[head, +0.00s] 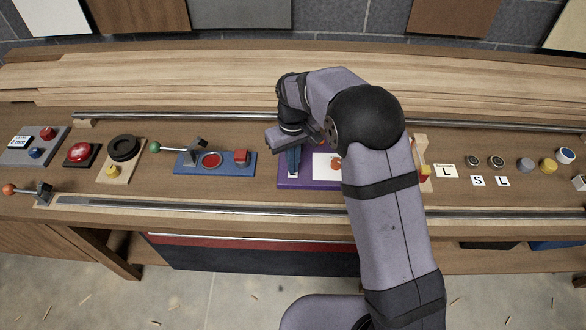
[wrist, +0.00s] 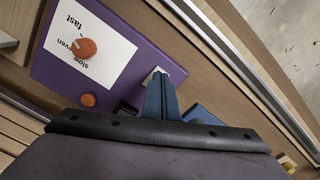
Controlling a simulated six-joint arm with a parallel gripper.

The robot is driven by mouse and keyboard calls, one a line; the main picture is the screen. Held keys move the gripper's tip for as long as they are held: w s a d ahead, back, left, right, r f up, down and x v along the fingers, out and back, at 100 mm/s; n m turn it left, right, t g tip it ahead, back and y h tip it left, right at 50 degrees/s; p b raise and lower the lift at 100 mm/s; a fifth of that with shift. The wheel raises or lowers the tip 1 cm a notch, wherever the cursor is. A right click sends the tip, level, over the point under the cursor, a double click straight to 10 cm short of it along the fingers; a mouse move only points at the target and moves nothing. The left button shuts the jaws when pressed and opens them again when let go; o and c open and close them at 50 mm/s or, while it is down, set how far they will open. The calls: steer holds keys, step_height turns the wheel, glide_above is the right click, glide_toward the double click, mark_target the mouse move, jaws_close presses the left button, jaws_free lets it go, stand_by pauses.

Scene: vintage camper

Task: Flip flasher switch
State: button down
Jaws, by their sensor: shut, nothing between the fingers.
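A purple panel (head: 302,184) lies on the bench under my gripper; it also fills much of the wrist view (wrist: 118,18). It bears a white card (wrist: 68,50) lettered "slow", "even" and "fast", with an orange knob (wrist: 84,48) on it. A small orange button (wrist: 88,100) sits beside the card. My gripper (wrist: 157,76) is shut and empty, its blue fingertips over a small white plate (wrist: 152,72) at the panel's edge. The fingers hide most of that plate and any switch on it. I cannot tell whether the fingertips touch it.
Left of the purple panel is a blue panel (head: 222,171) with a red disc and a lever (head: 155,147) with a green ball. Labelled cards (head: 446,171) and several knobs (head: 525,165) stand to the right. Metal rails (head: 240,206) run along the bench in front and behind.

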steer(key=shift+f+b, duration=0.4)
steer(key=shift+f, duration=0.3)
stand_by(0.4)
step_height(320, 180, up, 7)
steer(key=p, duration=0.5)
steer(key=shift+p, duration=0.4)
stand_by(0.6)
